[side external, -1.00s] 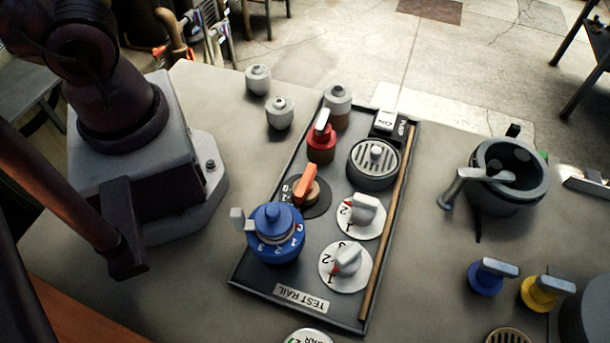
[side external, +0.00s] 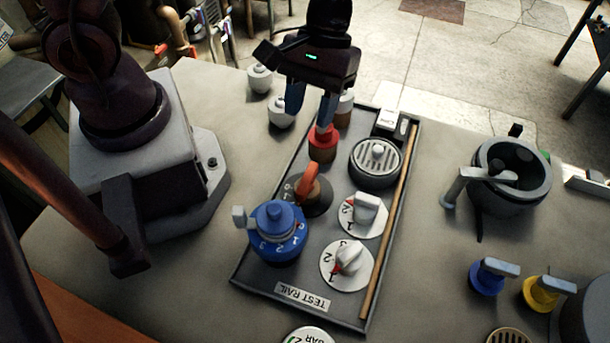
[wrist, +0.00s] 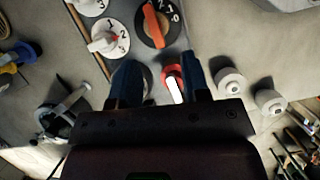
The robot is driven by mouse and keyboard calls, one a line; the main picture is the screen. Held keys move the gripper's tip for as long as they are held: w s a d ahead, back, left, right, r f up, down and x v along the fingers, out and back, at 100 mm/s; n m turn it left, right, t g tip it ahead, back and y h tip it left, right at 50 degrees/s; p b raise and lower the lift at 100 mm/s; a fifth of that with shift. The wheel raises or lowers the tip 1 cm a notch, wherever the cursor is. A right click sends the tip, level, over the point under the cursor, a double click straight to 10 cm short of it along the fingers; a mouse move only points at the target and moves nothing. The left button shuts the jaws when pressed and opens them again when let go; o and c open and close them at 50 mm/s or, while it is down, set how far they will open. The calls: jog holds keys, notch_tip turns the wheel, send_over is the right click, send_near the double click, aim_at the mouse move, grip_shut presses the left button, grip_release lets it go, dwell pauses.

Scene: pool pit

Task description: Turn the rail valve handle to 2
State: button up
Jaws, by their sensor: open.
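On the test rail (side external: 250,281), an orange handle (side external: 307,184) stands on a dark round dial with numerals; it shows in the wrist view too (wrist: 153,24). The numeral it points at is not clear. Behind it on the rail is a red valve (side external: 322,148) with a pale lever, which shows in the wrist view (wrist: 174,84). My gripper (side external: 310,115) is open and empty, pointing down over the far end of the rail by the red valve. In the wrist view the red valve appears between the fingers (wrist: 162,80). Contact cannot be told.
The rail also holds a blue numbered knob (side external: 277,236), two white dials (side external: 362,215) (side external: 345,265), a round grille (side external: 375,160) and a switch (side external: 389,122). Grey capped posts (side external: 281,112) stand close by the gripper. A dark pot (side external: 512,185) stands at right.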

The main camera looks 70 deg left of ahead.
aim_at(305, 184)
jog(key=s+d+f, duration=0.1)
jog(key=f, duration=0.3)
jog(key=d+f+n, duration=0.1)
jog(key=f, duration=0.2)
jog(key=s+d+f+n, duration=0.1)
jog(key=d+f, duration=0.1)
jog(key=f, duration=0.2)
jog(key=shift+s+f, duration=0.3)
jog(key=shift+f, duration=0.05)
jog(key=c, duration=0.8)
